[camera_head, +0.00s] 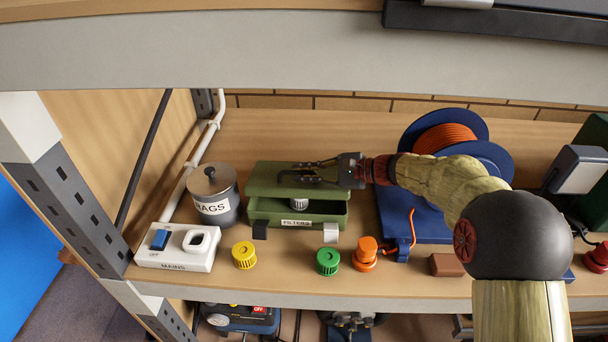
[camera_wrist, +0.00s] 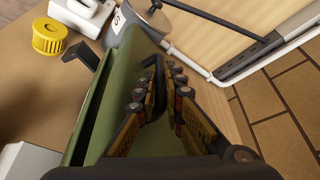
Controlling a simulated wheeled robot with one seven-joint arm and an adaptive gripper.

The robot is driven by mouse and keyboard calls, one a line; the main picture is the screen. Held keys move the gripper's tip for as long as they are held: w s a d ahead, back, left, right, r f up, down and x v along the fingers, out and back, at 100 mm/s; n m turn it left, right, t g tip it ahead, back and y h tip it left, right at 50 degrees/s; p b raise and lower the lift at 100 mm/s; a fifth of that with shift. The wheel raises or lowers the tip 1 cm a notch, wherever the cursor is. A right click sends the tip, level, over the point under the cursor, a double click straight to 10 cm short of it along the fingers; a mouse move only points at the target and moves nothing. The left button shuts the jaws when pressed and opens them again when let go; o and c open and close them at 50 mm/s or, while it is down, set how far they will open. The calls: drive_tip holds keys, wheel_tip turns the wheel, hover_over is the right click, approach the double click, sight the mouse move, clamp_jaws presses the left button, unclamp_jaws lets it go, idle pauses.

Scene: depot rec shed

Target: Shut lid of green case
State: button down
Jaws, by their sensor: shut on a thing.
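The green case (camera_head: 262,223), labelled FILTERS, stands on the shelf. Its green lid (camera_head: 268,176) is raised at the front, leaving a gap in which a pale ribbed item (camera_head: 299,205) shows. A black latch hangs at the front left and a whitish one at the front right. My gripper (camera_head: 298,172) reaches in from the right over the lid. In the wrist view my gripper (camera_wrist: 163,105) has its fingers closed around a dark bent handle (camera_wrist: 156,72) on the lid (camera_wrist: 125,75). The exact contact is partly hidden by the fingers.
Yellow (camera_head: 244,255), green (camera_head: 328,262) and orange (camera_head: 365,254) caps stand in front. A blue reel (camera_head: 492,156) is behind my arm. An upper shelf (camera_head: 250,50) overhangs.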

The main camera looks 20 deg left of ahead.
sight(302, 185)
drive_tip(key=f+b, duration=0.1)
drive_tip(key=s+f+b, duration=0.1)
drive_tip(key=f+n+b, duration=0.1)
drive_tip(key=b, duration=0.1)
drive_tip(key=shift+s+d+t+y, duration=0.25)
drive_tip(key=shift+s+t+y, duration=0.05)
drive_tip(key=shift+t, duration=0.1)
drive_tip(key=shift+s+d+f, duration=0.1)
drive_tip(key=shift+s+f, duration=0.2)
drive_tip(key=shift+f, duration=0.4)
drive_tip(key=shift+s+f, duration=0.1)
drive_tip(key=shift+f, duration=0.1)
drive_tip(key=c, duration=2.3)
unclamp_jaws()
drive_tip(key=shift+o, duration=0.7)
